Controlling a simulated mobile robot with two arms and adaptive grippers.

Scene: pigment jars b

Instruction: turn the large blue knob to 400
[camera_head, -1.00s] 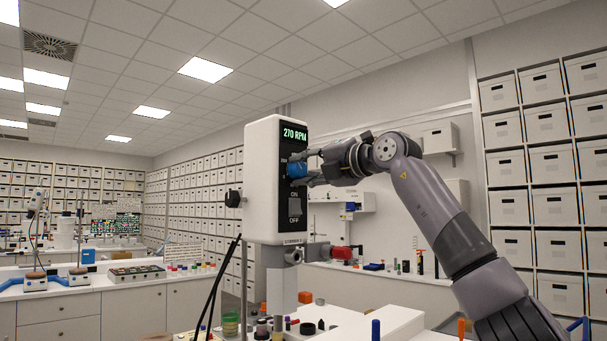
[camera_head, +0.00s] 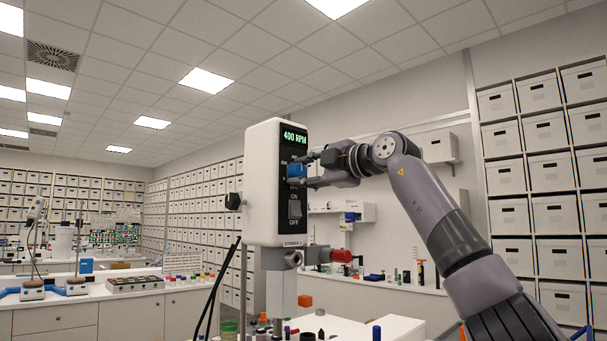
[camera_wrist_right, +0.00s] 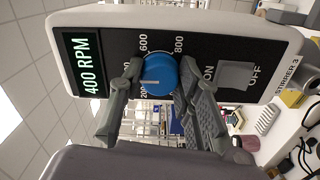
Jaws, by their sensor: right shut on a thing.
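The large blue knob (camera_head: 296,170) is on the dark front panel of a white stirrer (camera_head: 262,185), below a green display (camera_head: 294,135) that reads 400 RPM. In the right wrist view the knob (camera_wrist_right: 160,75) has a pale pointer line and a printed scale with 200, 600 and 800 legible. My right gripper (camera_head: 308,170) is shut on the knob, one finger on each side; its fingers also show in the right wrist view (camera_wrist_right: 158,100). An ON/OFF switch (camera_head: 295,207) is below the knob. My left gripper is not in view.
A red-ended clamp (camera_head: 340,255) sticks out below the stirrer head. Black cables (camera_head: 222,280) hang at its left. Shelves of white boxes (camera_head: 540,170) line the right wall.

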